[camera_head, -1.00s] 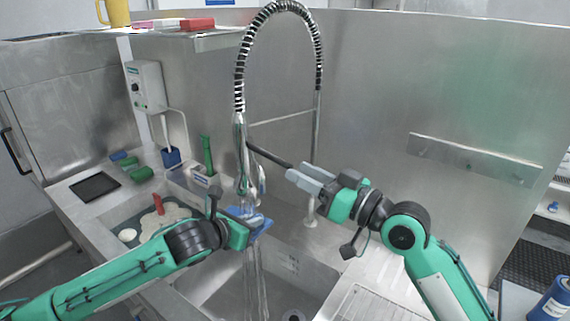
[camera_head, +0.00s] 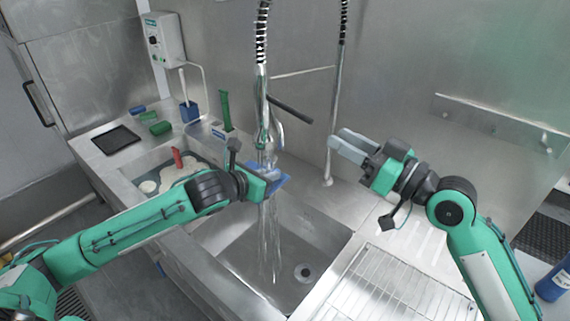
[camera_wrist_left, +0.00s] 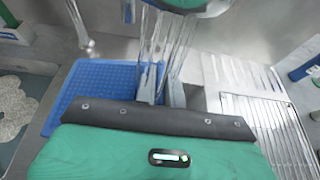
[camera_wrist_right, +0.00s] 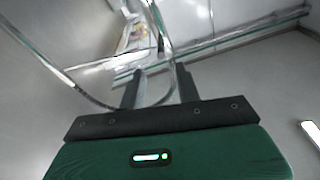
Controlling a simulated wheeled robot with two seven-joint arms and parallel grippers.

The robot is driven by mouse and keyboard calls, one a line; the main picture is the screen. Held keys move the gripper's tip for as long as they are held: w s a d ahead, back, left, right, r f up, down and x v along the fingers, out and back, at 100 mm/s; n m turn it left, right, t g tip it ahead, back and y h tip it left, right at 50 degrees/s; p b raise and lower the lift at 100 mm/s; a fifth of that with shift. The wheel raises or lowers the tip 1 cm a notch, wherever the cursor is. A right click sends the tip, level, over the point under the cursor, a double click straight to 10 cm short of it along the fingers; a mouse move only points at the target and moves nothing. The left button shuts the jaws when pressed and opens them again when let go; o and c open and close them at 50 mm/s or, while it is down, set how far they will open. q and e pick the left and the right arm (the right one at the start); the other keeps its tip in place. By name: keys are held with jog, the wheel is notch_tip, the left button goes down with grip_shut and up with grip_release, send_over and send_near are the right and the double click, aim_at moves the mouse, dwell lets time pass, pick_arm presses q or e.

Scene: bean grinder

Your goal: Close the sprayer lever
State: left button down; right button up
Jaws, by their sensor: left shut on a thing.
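The metal sprayer (camera_head: 264,125) hangs on its spring hose above the sink, and water streams down from it. A dark lever (camera_head: 290,109) sticks out from the sprayer to the right, sloping down. My right gripper (camera_head: 338,141) is open and empty, with its fingertips to the right of and below the lever's tip, apart from it. In the right wrist view its two fingers (camera_wrist_right: 159,88) stand apart. My left gripper (camera_head: 278,183) is shut on a blue gridded board (camera_wrist_left: 95,85) and holds it under the sprayer by the stream.
The sink basin (camera_head: 240,240) lies below, with a drain rack (camera_head: 400,290) at its right. A second basin at left holds a red-handled item (camera_head: 177,158). The steel wall closes off the back.

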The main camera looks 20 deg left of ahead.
aim_at(311, 121)
jog(key=shift+w+f, duration=0.1)
jog(key=c, duration=0.6)
jog(key=shift+w+f+m, duration=0.15)
jog(key=shift+w+m, duration=0.1)
jog(key=shift+m, duration=0.45)
grip_shut()
jog(key=w+d+f+m+g+y, duration=0.1)
jog(key=w+f+m+g, duration=0.15)
jog(key=m, duration=0.65)
jog(key=w+d+f+m+g+y, duration=0.15)
jog(key=w+m, duration=0.25)
jog(key=m, duration=0.5)
jog(key=x, duration=0.3)
jog(key=s+x, duration=0.1)
jog(key=x, duration=0.3)
jog(key=s+x, duration=0.1)
jog(key=x, duration=0.3)
jog(key=shift+s+a+r, duration=0.15)
jog(key=shift+s+r, duration=0.05)
jog(key=shift+r, duration=0.15)
jog(key=shift+s+r, duration=0.3)
jog(key=shift+s, duration=0.1)
jog(key=shift+a, duration=0.1)
